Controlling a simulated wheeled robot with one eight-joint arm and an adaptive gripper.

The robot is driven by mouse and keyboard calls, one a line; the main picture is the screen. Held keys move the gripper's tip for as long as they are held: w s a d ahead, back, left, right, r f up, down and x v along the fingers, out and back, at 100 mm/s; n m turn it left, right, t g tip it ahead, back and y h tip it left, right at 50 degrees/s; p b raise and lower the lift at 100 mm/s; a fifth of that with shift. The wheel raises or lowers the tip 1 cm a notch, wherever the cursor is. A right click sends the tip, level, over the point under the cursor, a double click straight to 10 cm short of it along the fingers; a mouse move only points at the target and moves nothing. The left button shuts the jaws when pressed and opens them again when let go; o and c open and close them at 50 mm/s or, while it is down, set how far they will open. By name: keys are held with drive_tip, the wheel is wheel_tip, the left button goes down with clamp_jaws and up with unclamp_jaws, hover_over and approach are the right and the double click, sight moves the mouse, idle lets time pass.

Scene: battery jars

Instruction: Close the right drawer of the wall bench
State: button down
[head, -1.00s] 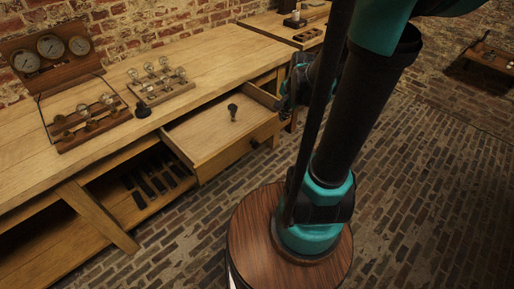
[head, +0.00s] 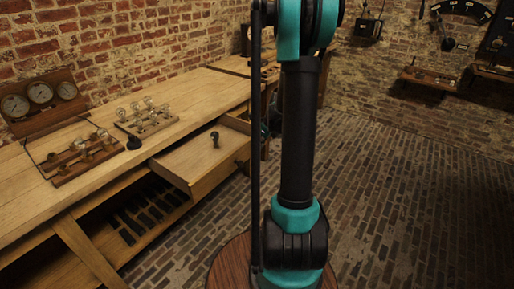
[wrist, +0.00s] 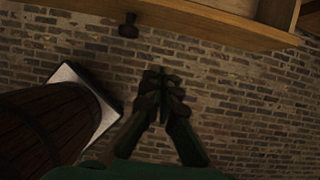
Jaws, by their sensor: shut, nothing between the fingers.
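The right drawer (head: 215,178) of the wooden wall bench (head: 190,98) stands pulled out in the head view. A small dark upright item (head: 215,139) stands in it. A dark knob (wrist: 128,27) shows on its front in the wrist view, where the drawer front (wrist: 200,27) crosses the top. My gripper (wrist: 163,78) is shut and empty in the wrist view, over the brick floor, apart from the drawer front in the picture. In the head view my arm hides most of my gripper, to the right of the drawer.
A gauge board (head: 45,104) and lamp boards (head: 148,120) stand on the bench top. Dark strips (head: 150,210) lie on the shelf below. The brick floor (head: 400,190) to the right is clear. Small wall shelves (head: 430,78) hang at the far right.

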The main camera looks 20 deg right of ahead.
sight(247, 153)
drive_tip(key=shift+w+a+f, duration=0.65)
drive_tip(key=shift+w+f, duration=0.25)
drive_tip(key=shift+f, duration=0.25)
drive_tip(key=shift+w+a+f, duration=0.7)
drive_tip(key=shift+w+f, duration=0.25)
drive_tip(key=shift+f, duration=0.15)
drive_tip(key=shift+w+a+f, duration=0.65)
drive_tip(key=shift+w+f, duration=0.25)
drive_tip(key=shift+f, duration=0.25)
